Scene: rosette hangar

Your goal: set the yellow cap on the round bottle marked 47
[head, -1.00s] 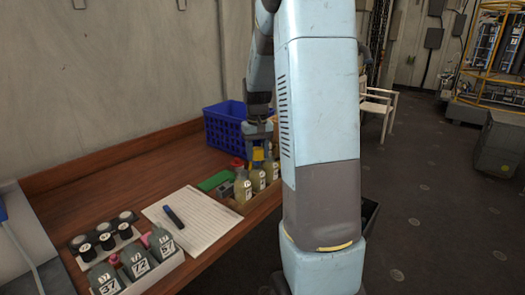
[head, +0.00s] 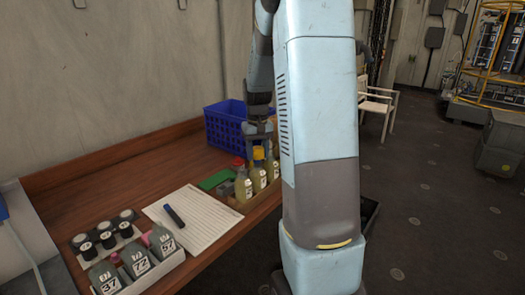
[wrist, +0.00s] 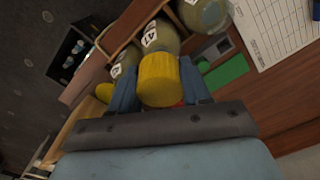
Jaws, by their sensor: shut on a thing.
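My gripper (head: 259,148) is shut on the yellow cap (wrist: 158,80), which sits between its two blue fingers in the wrist view. In the head view the yellow cap (head: 259,153) shows just above the row of round bottles. The bottles hold pale yellow liquid and stand in a wooden crate (head: 239,207). The near bottle (head: 243,188) and the middle bottle (head: 260,180) carry white number labels too small to read surely. In the wrist view, one label near the cap (wrist: 116,71) may read 47. Whether the cap touches a bottle neck is hidden.
A blue basket (head: 225,128) stands behind the crate. A green pad (head: 213,180), a paper sheet (head: 205,222) and a dark marker (head: 174,215) lie on the wooden bench. A white tray (head: 165,268) in front holds bottles marked 37, 72 and 57, beside several black-capped jars.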

